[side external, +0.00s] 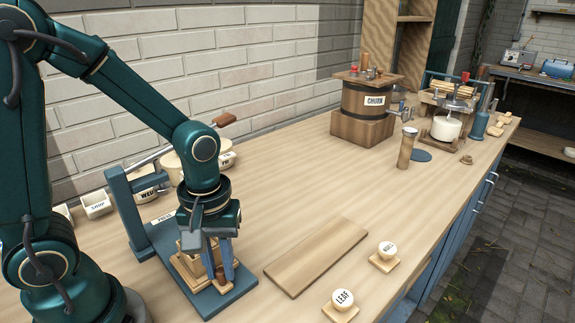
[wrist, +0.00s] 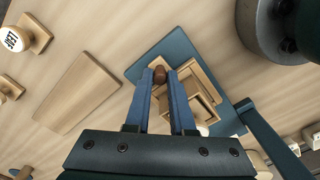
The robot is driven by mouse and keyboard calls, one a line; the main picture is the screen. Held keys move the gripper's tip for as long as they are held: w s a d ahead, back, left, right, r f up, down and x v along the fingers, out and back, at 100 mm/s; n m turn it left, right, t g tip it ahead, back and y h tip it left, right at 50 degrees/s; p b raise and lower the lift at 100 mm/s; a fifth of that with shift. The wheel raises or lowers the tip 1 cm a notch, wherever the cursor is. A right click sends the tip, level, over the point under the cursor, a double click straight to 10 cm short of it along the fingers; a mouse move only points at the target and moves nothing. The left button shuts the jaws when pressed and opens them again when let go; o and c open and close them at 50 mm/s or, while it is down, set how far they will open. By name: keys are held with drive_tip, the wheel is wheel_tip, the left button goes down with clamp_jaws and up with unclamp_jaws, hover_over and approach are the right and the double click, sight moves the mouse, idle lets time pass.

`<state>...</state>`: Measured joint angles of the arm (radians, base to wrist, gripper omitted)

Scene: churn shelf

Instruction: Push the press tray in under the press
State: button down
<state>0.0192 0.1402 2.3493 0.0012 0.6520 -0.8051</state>
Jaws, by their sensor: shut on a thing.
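The press is a blue frame with a post (side external: 124,205), a flat base plate (side external: 240,283) and a raised lever with a wooden handle (side external: 225,119). The light wooden press tray (side external: 188,268) lies on the base plate, at its front end. It also shows in the wrist view (wrist: 205,84). My gripper (side external: 223,272) points down over the tray and is shut on its brown knob (wrist: 160,74), which shows between the fingertips in the wrist view. My wrist hides much of the tray and the space under the press in the side view.
A bare wooden board (side external: 316,256) lies just right of the press. Labelled stamps, one reading LEAF (side external: 342,299), sit near the front edge. Pots (side external: 175,165) stand behind the press near the wall. The churn (side external: 366,110) is farther back; the counter between is clear.

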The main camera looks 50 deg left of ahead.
drive_tip(key=a, duration=0.9)
drive_tip(key=shift+w, duration=0.1)
drive_tip(key=c, duration=0.8)
unclamp_jaws()
drive_tip(key=shift+o, duration=0.2)
drive_tip(key=shift+r, duration=2.6)
